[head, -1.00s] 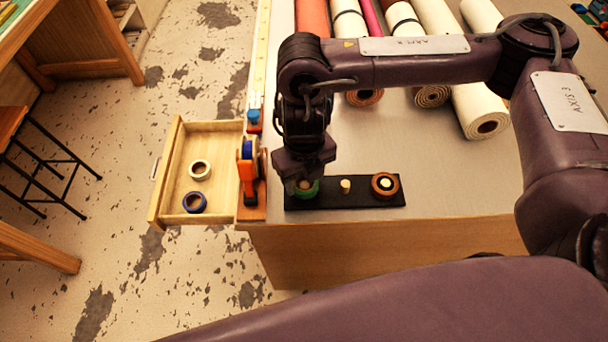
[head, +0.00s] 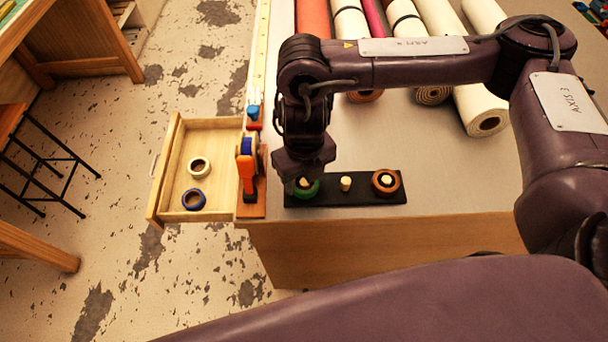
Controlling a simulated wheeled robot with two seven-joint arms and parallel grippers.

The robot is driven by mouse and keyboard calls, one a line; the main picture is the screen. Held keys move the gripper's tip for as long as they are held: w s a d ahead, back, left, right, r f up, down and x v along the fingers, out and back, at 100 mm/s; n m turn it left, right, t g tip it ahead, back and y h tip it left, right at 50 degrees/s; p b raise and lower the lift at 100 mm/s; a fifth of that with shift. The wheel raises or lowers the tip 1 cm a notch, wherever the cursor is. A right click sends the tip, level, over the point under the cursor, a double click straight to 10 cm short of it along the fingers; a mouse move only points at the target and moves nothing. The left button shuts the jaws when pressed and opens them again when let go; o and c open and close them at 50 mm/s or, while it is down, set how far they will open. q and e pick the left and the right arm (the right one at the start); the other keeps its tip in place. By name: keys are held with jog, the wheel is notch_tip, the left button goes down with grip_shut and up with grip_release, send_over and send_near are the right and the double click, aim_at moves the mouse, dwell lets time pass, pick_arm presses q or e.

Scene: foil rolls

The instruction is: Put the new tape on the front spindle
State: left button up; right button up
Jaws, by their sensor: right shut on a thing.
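A black board (head: 346,198) lies near the front edge of the table with pegs in a row. My right gripper (head: 305,180) points down over its left end, shut on a green tape roll (head: 306,194). A pale peg top shows inside the green ring; whether the roll rests on the board is partly hidden by the gripper. The middle peg (head: 346,184) is bare. A brown-orange roll (head: 385,183) sits around the right peg. A white roll (head: 199,167) and a blue roll (head: 194,199) lie in the open drawer (head: 168,165). My left gripper is not in view.
An orange tape dispenser (head: 247,172) stands at the table's left edge, between drawer and board. Several long rolls (head: 480,109) lie at the back of the table. The grey tabletop (head: 440,165) right of the board is clear.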

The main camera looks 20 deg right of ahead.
jog(key=shift+f, duration=0.2)
jog(key=o, duration=1)
jog(key=shift+o, duration=0.2)
notch_tip(320, 180, up, 10)
jog(key=p, duration=0.9)
jog(key=shift+p, duration=0.3)
dwell(0.4)
